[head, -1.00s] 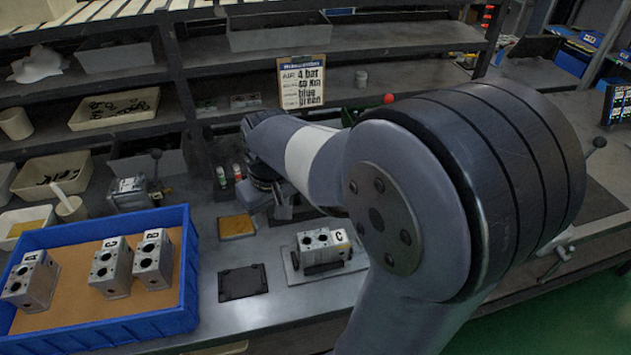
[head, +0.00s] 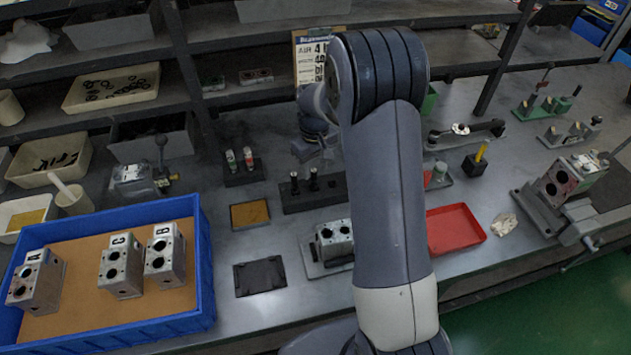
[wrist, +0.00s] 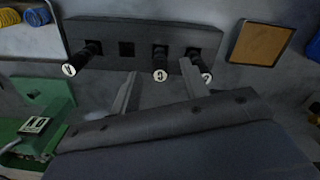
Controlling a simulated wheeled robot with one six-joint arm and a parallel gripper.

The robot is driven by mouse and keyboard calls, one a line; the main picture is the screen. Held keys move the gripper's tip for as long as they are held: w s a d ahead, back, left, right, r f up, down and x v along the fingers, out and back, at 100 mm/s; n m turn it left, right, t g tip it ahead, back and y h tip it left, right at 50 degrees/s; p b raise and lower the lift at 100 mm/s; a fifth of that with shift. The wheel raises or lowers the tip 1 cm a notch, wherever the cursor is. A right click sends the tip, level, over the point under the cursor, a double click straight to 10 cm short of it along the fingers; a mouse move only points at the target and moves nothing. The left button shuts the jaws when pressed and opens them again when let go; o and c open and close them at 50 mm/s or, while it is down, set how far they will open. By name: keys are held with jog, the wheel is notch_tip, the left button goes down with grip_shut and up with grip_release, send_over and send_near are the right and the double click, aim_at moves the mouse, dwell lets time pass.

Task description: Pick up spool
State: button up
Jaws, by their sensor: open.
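A dark rack (head: 300,205) stands on the bench; it also shows in the wrist view (wrist: 105,32). Dark spools stand in it: two show in the head view, one at the left (head: 294,183) and one beside it (head: 313,179). In the wrist view I see a left spool (wrist: 85,57), a middle spool marked C (wrist: 160,62) and a right spool (wrist: 200,66) whose label is partly cut off. One socket between the left and middle spools is empty. My gripper (wrist: 158,70) is open and empty, its fingers either side of the C spool's line. Contact cannot be told.
A blue tray (head: 205,270) with valve blocks stands at the left. A valve block (head: 334,238) sits in front of the rack, partly behind my arm. An amber pad (head: 250,214) and a small stand with two vials (head: 242,168) are nearby. A red tray (head: 455,228) lies right.

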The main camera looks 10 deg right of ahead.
aim_at(314, 179)
jog(key=shift+w+f+p, duration=0.15)
jog(key=shift+f+p, duration=0.35)
jog(key=shift+f, duration=1.05)
jog(key=shift+w+f+p, duration=0.15)
jog(key=shift+f+p, duration=0.3)
jog(key=shift+f, duration=1.1)
jog(key=shift+c, duration=0.2)
grip_shut()
